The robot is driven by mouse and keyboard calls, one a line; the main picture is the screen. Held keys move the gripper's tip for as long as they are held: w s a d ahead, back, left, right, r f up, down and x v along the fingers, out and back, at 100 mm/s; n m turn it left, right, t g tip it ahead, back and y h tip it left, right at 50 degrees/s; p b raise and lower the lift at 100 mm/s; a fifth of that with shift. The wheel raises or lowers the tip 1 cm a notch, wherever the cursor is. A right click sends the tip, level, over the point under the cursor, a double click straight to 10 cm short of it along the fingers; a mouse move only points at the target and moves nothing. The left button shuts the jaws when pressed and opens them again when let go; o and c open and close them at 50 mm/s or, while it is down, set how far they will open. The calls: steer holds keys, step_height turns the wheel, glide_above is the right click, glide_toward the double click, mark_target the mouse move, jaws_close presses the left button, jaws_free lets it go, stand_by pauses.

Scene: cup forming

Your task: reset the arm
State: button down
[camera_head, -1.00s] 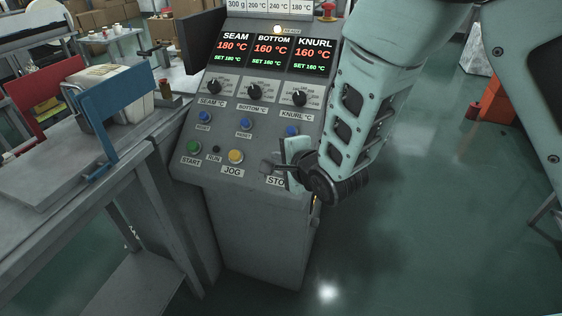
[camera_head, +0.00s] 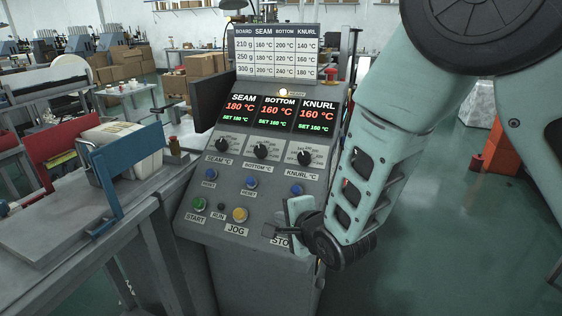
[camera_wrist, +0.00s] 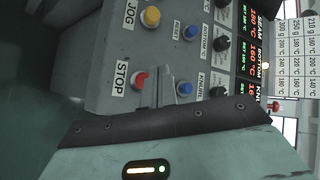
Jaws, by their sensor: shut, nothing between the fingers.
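My gripper (camera_head: 273,231) is shut and empty, low in front of the right side of the grey control panel (camera_head: 235,235). In the head view it covers the area above the STOP label (camera_head: 281,241), so the red button is hidden there. In the wrist view the closed fingers (camera_wrist: 166,86) show between the red STOP button (camera_wrist: 140,80) and a blue button (camera_wrist: 184,88). I cannot tell whether they touch the panel. My arm comes down from the upper right, bent at the wrist.
Red displays show seam 180, bottom 160 and knurl 160 °C. Above them stands a temperature chart (camera_head: 275,52). A grey bench (camera_head: 60,235) with a blue-framed fixture (camera_head: 120,165) stands left. Green floor (camera_head: 430,240) is open on the right, near an orange box (camera_head: 502,150).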

steer(key=s+d+r+n+g+h, duration=0.2)
steer(key=s+d+n+g, duration=0.1)
steer(key=s+n, duration=0.4)
steer(key=s+d+r+n+g+h, duration=0.1)
steer(key=s+d+r+n+g, duration=0.2)
steer(key=s+n, duration=0.4)
steer(key=s+d+r+n+g+h, duration=0.2)
steer(key=s+d+n+g, duration=0.3)
steer(key=s, duration=0.9)
steer(key=shift+s+d+r+n+h, duration=0.3)
steer(key=shift+d+n, duration=0.7)
steer(key=shift+d, duration=0.05)
